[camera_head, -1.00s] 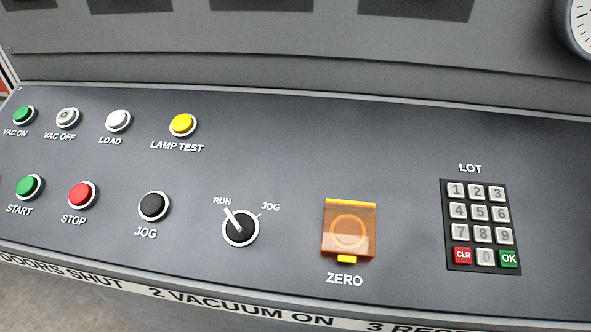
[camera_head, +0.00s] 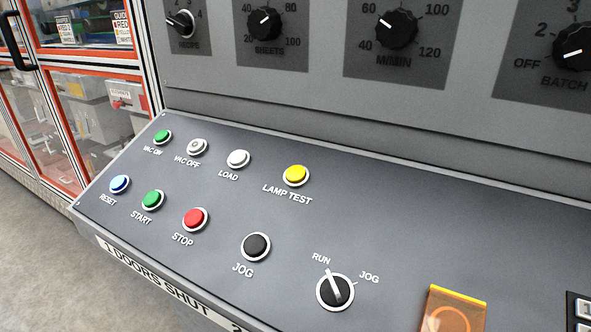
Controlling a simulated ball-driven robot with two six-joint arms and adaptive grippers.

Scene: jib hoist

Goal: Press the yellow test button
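The yellow button (camera_head: 296,175) is labelled LAMP TEST and sits in a white ring on the sloped grey panel (camera_head: 420,215). It is in the upper row, right of the white LOAD button (camera_head: 238,158). Nothing touches or covers it. Neither of my grippers shows in the head view.
Nearby are the black JOG button (camera_head: 256,246), red STOP button (camera_head: 195,219), green START button (camera_head: 152,200) and RUN/JOG selector (camera_head: 335,290). An orange cover (camera_head: 453,311) is at the lower right. Dials, including the M/MIN knob (camera_head: 397,27), are on the upright panel behind.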

